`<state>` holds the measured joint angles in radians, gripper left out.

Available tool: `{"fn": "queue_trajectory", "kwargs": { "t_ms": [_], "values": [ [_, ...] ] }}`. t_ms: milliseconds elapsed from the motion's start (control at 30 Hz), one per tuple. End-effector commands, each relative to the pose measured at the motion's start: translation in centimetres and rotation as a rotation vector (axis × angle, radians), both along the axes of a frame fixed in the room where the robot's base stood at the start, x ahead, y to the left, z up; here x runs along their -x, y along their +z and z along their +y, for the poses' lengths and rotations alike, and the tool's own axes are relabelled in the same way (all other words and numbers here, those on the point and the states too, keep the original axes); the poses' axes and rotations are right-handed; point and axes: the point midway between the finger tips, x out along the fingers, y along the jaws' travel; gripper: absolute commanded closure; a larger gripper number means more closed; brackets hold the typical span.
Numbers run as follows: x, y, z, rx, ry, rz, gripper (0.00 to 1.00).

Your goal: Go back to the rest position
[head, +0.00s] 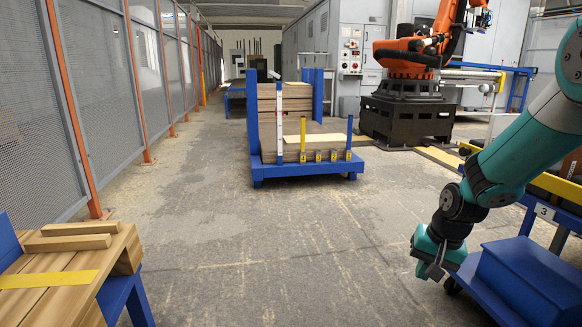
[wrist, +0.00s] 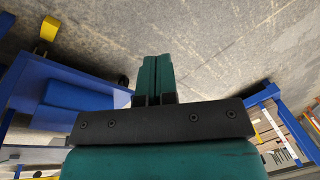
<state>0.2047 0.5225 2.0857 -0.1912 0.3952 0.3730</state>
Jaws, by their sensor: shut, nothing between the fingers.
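My gripper (head: 432,270) hangs at the end of my teal arm, at the right of the head view. It points down beside a blue cart. In the wrist view my gripper (wrist: 155,72) shows its two teal fingers pressed together, with nothing between them. Bare concrete floor lies beyond the fingertips.
The blue cart (head: 533,262) with a blue box stands at right, close to my gripper. A blue trolley (head: 300,172) with stacked boards stands mid-floor. Boards (head: 65,242) lie on a blue stand at left. An orange robot (head: 408,55) stands behind. The central floor is clear.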

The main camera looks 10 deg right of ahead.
Motion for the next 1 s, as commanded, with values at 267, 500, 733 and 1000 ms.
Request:
{"fn": "queue_trajectory", "kwargs": {
  "t_ms": [267, 500, 733, 1000],
  "values": [
    [10.3, 14.9, 12.7, -0.062, 0.550, -0.071, 1.00],
    [19.8, 20.6, 17.3, -0.093, 0.909, -0.113, 1.00],
    [25.0, 25.0, 18.6, -0.106, 1.105, -0.135, 1.00],
    [24.9, 31.6, 18.6, -0.105, 1.099, -0.136, 1.00]
  ]
}}
